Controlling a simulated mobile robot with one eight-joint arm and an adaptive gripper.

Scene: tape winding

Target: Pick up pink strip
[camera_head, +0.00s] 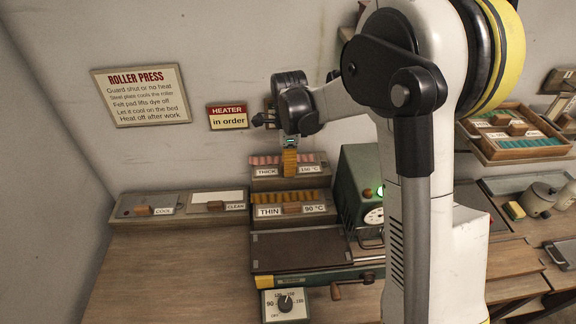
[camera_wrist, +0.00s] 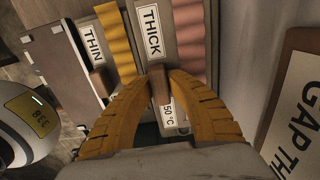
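Pink strips (camera_head: 268,160) lie in a row in the upper rack (camera_head: 262,183), labelled THICK and 150 °C. In the wrist view the pink strips (camera_wrist: 190,45) run beside the THICK label, right of centre. My gripper (camera_head: 290,173) points down at the front of this rack. In the wrist view the yellow fingertips (camera_wrist: 160,78) close around the brown handle (camera_wrist: 160,90) of the THICK rack, one at each side. No pink strip is between the fingers. In the head view the fingers hide the handle and part of the strip row.
The THIN rack (camera_head: 262,222) with orange strips stands in front and lower. A green machine (camera_head: 358,170) stands just right. COOL (camera_head: 135,208) and CLEAN (camera_head: 213,208) trays lie left. A roller press bed (camera_head: 290,250) is in front. The wooden table (camera_head: 170,265) is free at left.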

